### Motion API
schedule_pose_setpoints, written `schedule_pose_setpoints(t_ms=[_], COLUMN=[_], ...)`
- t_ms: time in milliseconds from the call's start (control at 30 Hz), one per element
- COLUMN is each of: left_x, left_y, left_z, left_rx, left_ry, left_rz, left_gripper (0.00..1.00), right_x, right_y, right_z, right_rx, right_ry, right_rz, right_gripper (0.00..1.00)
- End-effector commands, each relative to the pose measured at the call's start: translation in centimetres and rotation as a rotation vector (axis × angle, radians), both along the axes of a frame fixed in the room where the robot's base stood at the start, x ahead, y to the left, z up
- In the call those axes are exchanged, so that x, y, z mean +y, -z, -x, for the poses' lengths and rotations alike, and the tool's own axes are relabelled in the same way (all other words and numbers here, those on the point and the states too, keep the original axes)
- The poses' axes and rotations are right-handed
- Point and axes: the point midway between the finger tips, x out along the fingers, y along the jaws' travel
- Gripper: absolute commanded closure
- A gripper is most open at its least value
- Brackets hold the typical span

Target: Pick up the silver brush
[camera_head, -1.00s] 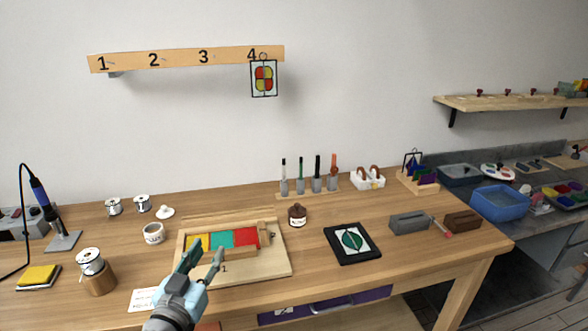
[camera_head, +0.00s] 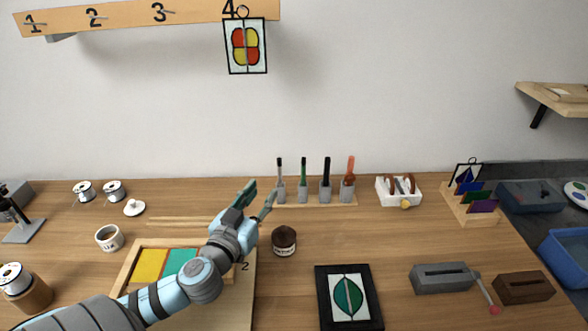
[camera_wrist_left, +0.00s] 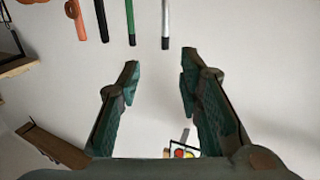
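The silver brush (camera_head: 280,170) stands upright in the leftmost grey holder (camera_head: 280,193) of the brush rack at the back of the table. In the left wrist view, which is turned over, the silver brush (camera_wrist_left: 166,22) hangs from the top edge, ahead of and between the fingertips. My left gripper (camera_head: 258,197) is open and empty, close to the left of that brush in the head view. Its two green fingers (camera_wrist_left: 160,68) are spread wide in the wrist view, apart from the brush. My right gripper is not in view.
A green brush (camera_head: 303,172), a black brush (camera_head: 326,172) and an orange-red one (camera_head: 350,170) stand in the same rack. A brown jar (camera_head: 284,241) sits in front of it. A white tool box (camera_head: 398,191) stands to the right. The panel board (camera_head: 235,305) lies under my left arm.

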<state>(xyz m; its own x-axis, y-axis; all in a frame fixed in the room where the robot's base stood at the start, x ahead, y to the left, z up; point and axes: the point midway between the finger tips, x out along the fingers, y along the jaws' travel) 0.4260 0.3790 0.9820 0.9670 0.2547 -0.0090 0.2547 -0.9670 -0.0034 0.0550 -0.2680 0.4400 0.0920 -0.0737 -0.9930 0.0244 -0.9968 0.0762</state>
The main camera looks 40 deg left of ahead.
Motion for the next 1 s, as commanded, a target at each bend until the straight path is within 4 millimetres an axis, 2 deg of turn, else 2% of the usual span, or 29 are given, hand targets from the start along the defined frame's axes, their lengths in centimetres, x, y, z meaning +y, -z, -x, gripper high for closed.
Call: schedule_pose_setpoints(t_ms=[67,300,467,700,800,967,1000], left_x=[0.4,2.0,2.5,4.0,4.1,4.1,4.1], left_y=[0.0,-0.1,-0.1,-0.4,-0.3,-0.3,-0.3], left_z=[-1.0,-6.8,-8.9,-13.0,-13.6,-13.6,-13.6], left_rx=[-0.003,-0.004,-0.001,-0.001,-0.001,0.0,0.0], left_ry=[-0.004,-0.005,-0.003,-0.001,0.0,0.001,0.001], left_rz=[0.001,0.005,0.002,0.004,0.003,0.001,0.001], left_gripper=[0.67,0.67,0.67,0.67,0.67,0.67,0.74], right_x=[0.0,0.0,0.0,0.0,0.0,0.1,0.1], right_y=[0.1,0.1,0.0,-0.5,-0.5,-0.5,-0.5], right_z=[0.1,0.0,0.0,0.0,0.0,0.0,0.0], right_rx=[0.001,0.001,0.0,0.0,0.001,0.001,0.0], right_ry=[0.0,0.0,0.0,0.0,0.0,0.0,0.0], right_rz=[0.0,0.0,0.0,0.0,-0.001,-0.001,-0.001], right_gripper=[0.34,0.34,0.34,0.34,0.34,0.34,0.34])
